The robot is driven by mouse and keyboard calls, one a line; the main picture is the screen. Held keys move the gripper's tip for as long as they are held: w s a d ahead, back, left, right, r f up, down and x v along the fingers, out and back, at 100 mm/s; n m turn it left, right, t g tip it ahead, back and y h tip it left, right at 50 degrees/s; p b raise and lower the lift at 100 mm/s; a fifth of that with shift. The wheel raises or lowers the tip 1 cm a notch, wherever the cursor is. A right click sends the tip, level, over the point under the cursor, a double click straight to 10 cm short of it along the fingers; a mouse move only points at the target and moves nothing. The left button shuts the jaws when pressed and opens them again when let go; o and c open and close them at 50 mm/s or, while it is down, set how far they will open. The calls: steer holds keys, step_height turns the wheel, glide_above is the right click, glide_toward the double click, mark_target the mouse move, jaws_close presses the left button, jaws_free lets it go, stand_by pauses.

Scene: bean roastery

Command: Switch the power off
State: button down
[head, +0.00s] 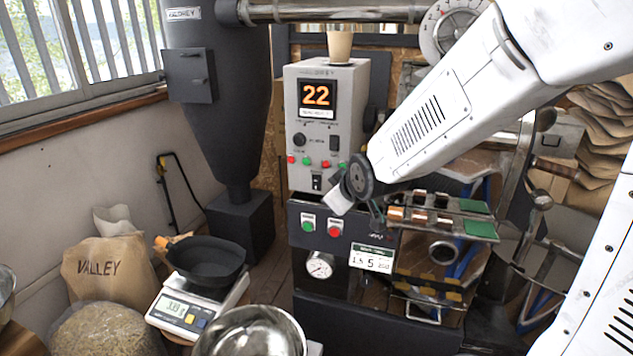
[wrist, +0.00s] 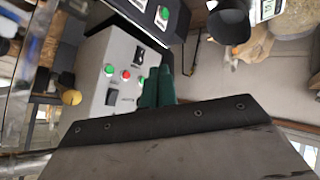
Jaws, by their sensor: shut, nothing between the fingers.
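The grey control box (head: 330,105) of the roaster has a lit orange "22" display. A black rocker switch (head: 317,182) sits low on its front, and another black switch (head: 334,143) sits above the row of coloured lights. Their labels are too small to read, so I cannot tell which is the power switch. In the wrist view the box is turned over at left, with the low switch (wrist: 139,55) and the other switch (wrist: 112,97) visible. My gripper (wrist: 165,73) is shut and empty, its dark green fingers overlapping the box's edge in view. In the head view its fingertips are not clear.
Below is a dark cabinet with a green button (head: 307,225), a red button (head: 335,232) and a gauge (head: 319,265). A paper cup (head: 339,46) stands on the box. A scale (head: 187,312) bearing a black pan (head: 207,262) and a metal bowl (head: 252,335) are at front left.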

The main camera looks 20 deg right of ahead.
mark_target(316, 189)
steer(key=w+a+f+n+t+y, duration=0.2)
steer(key=w+a+f+n+t, duration=0.2)
steer(key=w, duration=0.7)
step_height(316, 189, down, 6)
steer(key=n+t, duration=0.2)
steer(key=t, duration=0.2)
steer(key=shift+w+r+y, duration=0.2)
steer(key=shift+w+y, duration=0.15)
steer(key=shift+y, duration=0.05)
steer(key=shift+w+d+r, duration=0.2)
steer(key=shift+w+d, duration=0.65)
steer(key=shift+w, duration=0.3)
steer(key=shift+w+d+r, duration=0.15)
steer(key=shift+w+d, duration=0.7)
steer(key=shift+w, duration=0.35)
steer(key=shift+w+d+r, duration=0.2)
steer(key=shift+w+d, duration=0.65)
steer(key=shift+w, duration=0.3)
steer(key=shift+w+d, duration=0.25)
steer(key=shift+w, duration=0.15)
steer(key=shift+w+d+r, duration=0.1)
steer(key=shift+w+d, duration=0.05)
steer(key=shift+w, duration=0.1)
steer(key=shift+s, duration=0.1)
